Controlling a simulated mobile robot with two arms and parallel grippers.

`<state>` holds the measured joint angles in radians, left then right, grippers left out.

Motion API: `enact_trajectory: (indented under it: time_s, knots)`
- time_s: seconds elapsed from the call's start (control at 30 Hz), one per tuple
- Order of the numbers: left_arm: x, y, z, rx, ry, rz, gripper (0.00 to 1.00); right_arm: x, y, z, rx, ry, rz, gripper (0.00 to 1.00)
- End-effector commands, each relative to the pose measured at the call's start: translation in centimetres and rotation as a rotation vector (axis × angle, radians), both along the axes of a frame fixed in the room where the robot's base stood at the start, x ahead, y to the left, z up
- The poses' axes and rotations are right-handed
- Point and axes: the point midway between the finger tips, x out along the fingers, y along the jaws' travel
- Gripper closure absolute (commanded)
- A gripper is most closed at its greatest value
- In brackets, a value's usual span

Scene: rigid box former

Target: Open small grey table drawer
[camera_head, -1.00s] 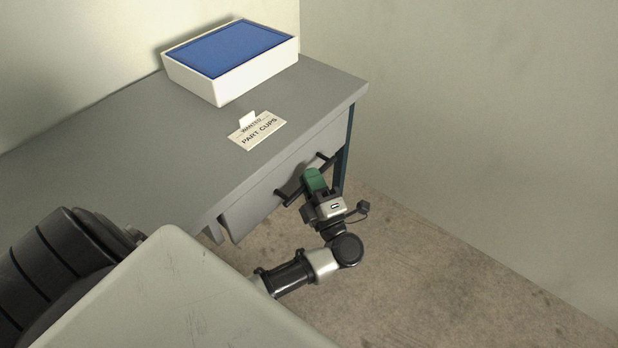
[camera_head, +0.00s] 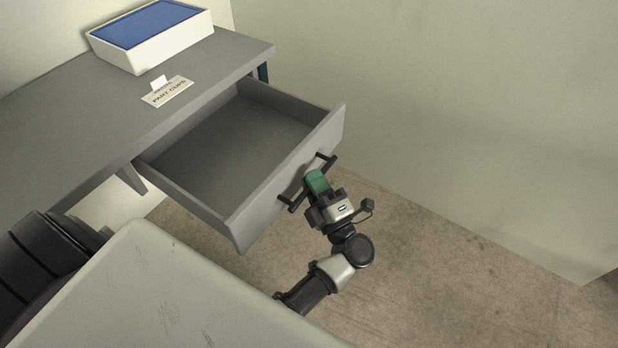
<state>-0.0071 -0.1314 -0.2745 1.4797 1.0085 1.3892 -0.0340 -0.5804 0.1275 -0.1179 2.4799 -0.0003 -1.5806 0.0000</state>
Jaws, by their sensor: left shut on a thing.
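The small grey table drawer (camera_head: 235,232) is pulled well out from under the grey table (camera_head: 60,130). Its inside looks empty. A black bar handle (camera_head: 326,163) runs along the drawer's front. My left gripper (camera_head: 317,182), with green on its fingers, is shut on the middle of the handle; its fingers hide that part of the bar. My right gripper is not in view.
A white box (camera_head: 155,42) with a blue top stands at the table's back. A "PART CUPS" card (camera_head: 168,92) lies near the table's front edge. A pale wall (camera_head: 430,90) rises behind and to the right. Bare floor (camera_head: 450,270) lies right of the drawer.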

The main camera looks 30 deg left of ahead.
Motion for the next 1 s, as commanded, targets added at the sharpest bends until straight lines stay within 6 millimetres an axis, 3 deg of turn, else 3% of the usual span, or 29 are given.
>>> enact_trajectory:
  time_s: [0.57,0.6,0.7,1.0]
  knots:
    - [-0.10,-0.56,-0.20,-0.002,0.004,0.000,1.00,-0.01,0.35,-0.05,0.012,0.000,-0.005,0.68]
    - [-0.10,-0.56,-0.20,-0.002,0.004,0.000,0.79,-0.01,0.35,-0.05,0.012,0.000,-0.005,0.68]
    - [-0.08,-0.55,-0.15,-0.002,0.003,0.000,0.64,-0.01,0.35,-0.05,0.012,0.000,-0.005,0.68]
    - [-0.05,-0.56,-0.07,-0.001,0.000,0.000,0.61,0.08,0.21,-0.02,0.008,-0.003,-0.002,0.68]
